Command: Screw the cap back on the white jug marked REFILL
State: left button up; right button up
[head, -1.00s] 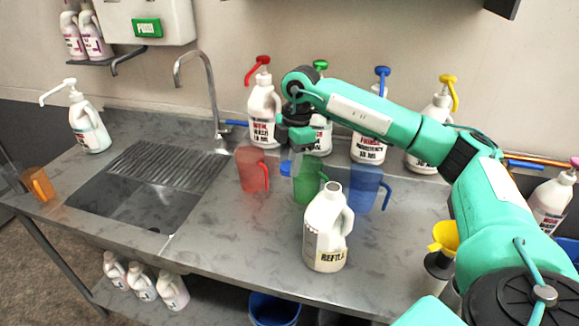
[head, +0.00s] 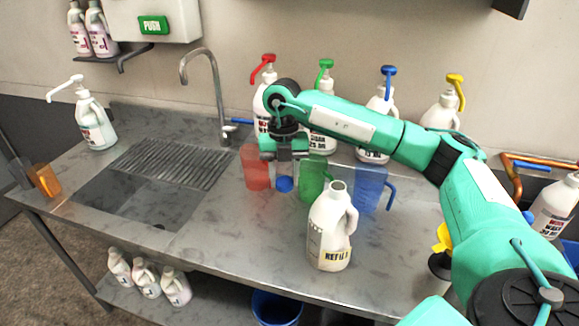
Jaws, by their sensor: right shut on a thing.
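The white jug marked REFILL (head: 329,237) stands upright on the steel counter, its handle to the right and its neck open on top. My right gripper (head: 285,168) points down to the left of and behind the jug, above the counter and in front of the red measuring jug. It is shut on a small blue cap (head: 285,185), which shows below its fingertips, apart from the jug. My left gripper is not in view.
Red (head: 255,170), green (head: 312,180) and blue (head: 370,188) measuring jugs stand behind the REFILL jug. Several pump bottles line the wall. A sink (head: 130,205) with a tap (head: 220,105) lies left. The counter left of the jug is clear.

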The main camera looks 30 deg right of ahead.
jog(key=n, duration=0.2)
jog(key=a+n, duration=0.1)
jog(key=n, duration=0.1)
jog(key=s+a+f+n+h, duration=0.1)
jog(key=n, duration=0.2)
jog(key=s+a+f+n+t, duration=0.1)
jog(key=s+a+f+n, duration=0.1)
jog(key=n, duration=1.5)
jog(key=s+a+f+n+t, duration=0.2)
jog(key=s+a+n, duration=0.2)
jog(key=n, duration=1.3)
jog(key=a, duration=0.3)
jog(key=shift+a+n, duration=0.15)
jog(key=shift+n, duration=0.25)
